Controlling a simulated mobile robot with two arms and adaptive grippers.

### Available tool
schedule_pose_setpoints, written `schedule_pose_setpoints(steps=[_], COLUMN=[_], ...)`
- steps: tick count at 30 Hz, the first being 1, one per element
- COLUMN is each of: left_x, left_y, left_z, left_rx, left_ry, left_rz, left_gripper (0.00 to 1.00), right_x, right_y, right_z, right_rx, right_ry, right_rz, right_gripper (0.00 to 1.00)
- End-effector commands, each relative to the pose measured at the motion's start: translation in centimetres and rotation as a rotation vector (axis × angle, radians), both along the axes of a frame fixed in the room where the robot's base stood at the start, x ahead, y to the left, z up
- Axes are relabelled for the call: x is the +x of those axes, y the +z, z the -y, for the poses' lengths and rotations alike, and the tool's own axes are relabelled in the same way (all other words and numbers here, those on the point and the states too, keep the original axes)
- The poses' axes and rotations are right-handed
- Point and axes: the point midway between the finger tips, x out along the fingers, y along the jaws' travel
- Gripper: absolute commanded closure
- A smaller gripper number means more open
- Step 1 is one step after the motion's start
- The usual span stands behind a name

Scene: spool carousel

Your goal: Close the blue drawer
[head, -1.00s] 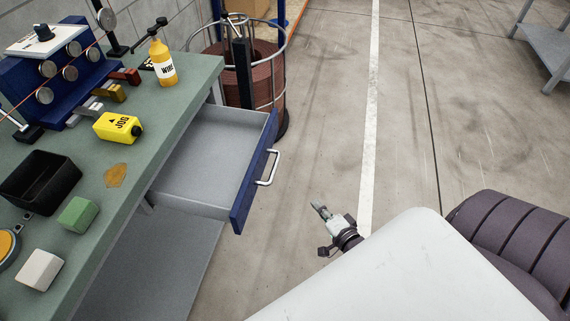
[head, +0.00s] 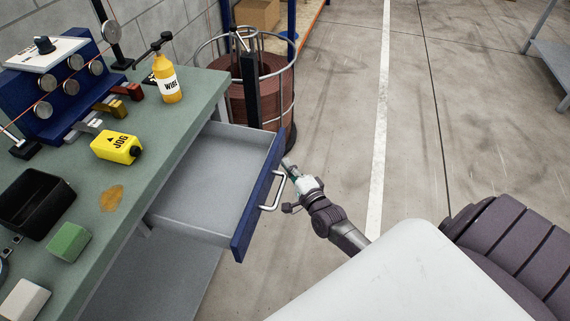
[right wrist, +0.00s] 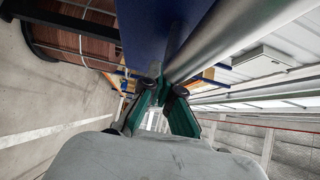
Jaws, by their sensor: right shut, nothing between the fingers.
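The blue drawer (head: 257,201) stands open, pulled out from under the green bench top. Its grey inside (head: 205,185) looks empty. A silver bar handle (head: 275,192) sits on its blue front. My right gripper (head: 290,165) is shut and empty, just right of the drawer front near the handle's far end. I cannot tell whether it touches. In the right wrist view the shut green fingers (right wrist: 162,92) lie close to the blue front (right wrist: 150,30) and a large silver bar (right wrist: 235,40). My left gripper is not in view.
The bench top (head: 130,185) carries a yellow JOG box (head: 113,147), a yellow bottle (head: 165,80), a black bin (head: 38,203) and a green block (head: 68,241). A wire cage with a copper-coloured spool (head: 265,100) stands behind the drawer.

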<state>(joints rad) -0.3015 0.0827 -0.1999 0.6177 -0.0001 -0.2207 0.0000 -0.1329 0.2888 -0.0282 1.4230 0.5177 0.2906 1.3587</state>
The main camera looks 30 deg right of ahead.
Motion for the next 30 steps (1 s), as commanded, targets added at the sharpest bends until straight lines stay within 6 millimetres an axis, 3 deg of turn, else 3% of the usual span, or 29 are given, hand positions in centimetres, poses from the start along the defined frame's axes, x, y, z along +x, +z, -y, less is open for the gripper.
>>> schedule_pose_setpoints(steps=[20, 30], left_x=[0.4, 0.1], left_y=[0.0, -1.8], left_z=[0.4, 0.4], left_rx=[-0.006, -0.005], left_ry=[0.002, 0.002], left_rz=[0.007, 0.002], left_gripper=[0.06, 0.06], right_x=[1.5, 6.9], right_y=[-0.1, -0.2], right_z=[-1.3, -6.0], right_rx=[-0.001, 0.004], right_ry=[0.001, 0.002], right_rz=[0.0, 0.002], right_gripper=[1.0, 1.0])
